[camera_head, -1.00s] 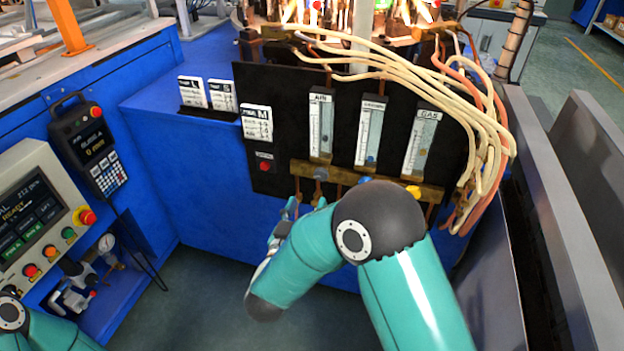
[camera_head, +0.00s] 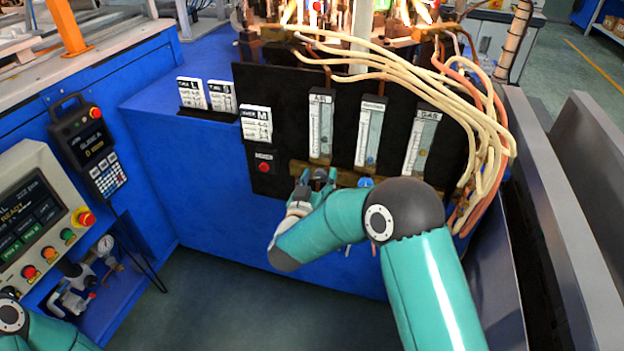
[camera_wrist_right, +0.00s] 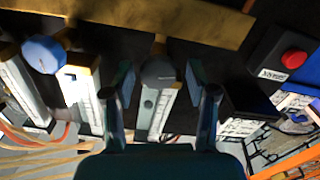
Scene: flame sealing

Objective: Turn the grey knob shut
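The grey knob (camera_wrist_right: 158,74) sits on the brass manifold below the AIR flowmeter (camera_head: 320,127). In the right wrist view it is between the two fingers of my right gripper (camera_wrist_right: 160,80), with a visible gap on each side. The fingers are open. In the head view my right gripper (camera_head: 315,178) is in front of the manifold at the AIR column and largely hides the knob. My left gripper is out of view; only part of my left arm shows at the lower left.
A blue knob (camera_head: 366,182) is just right of my gripper, below the middle flowmeter (camera_head: 369,133). The GAS flowmeter (camera_head: 421,141) is further right, beside pale hoses (camera_head: 480,110). A red button (camera_head: 264,167) is on the black panel to the left.

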